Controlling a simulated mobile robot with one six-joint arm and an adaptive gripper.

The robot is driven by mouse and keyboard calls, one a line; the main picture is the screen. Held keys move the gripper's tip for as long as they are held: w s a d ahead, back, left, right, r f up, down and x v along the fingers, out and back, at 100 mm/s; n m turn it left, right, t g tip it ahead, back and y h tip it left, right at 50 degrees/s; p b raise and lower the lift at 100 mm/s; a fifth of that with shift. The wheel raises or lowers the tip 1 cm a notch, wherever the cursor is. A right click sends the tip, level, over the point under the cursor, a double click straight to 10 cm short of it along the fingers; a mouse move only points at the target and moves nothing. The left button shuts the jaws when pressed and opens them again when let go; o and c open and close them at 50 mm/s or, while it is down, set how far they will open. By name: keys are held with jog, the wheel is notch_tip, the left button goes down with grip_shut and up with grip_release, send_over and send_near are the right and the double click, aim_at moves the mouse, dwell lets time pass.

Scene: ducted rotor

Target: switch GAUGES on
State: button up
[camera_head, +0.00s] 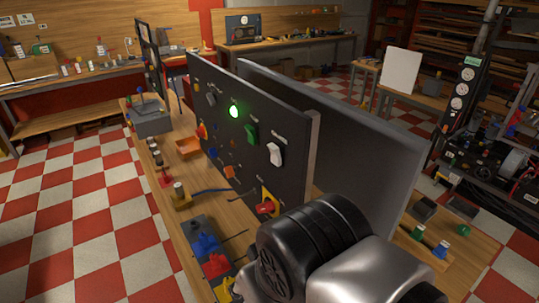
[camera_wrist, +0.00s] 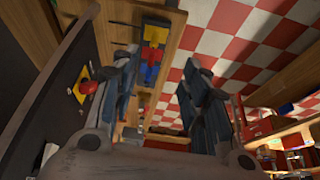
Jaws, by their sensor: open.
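A dark upright control panel (camera_head: 222,150) stands on a wooden bench in the head view. It carries a green rocker switch (camera_head: 252,134), a white rocker switch (camera_head: 275,154), a lit green lamp (camera_head: 234,111) and a red knob (camera_head: 266,208) on a yellow plate. The labels are too small to read, so I cannot tell which control is GAUGES. In the wrist view my gripper (camera_wrist: 165,88) is open and empty, its two fingers wide apart. The panel's face (camera_wrist: 50,105) and the red knob (camera_wrist: 84,88) lie left of the fingers, apart from them. My arm hides the panel's near lower corner in the head view.
Blue, red and yellow parts (camera_head: 208,243) sit on the bench in front of the panel, with an orange tray (camera_head: 188,147) and a grey box (camera_head: 150,119) farther along. A large grey board (camera_head: 345,130) stands behind the panel. The checkered floor at left is clear.

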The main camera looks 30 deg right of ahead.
grip_shut()
dwell(0.3)
dwell(1.3)
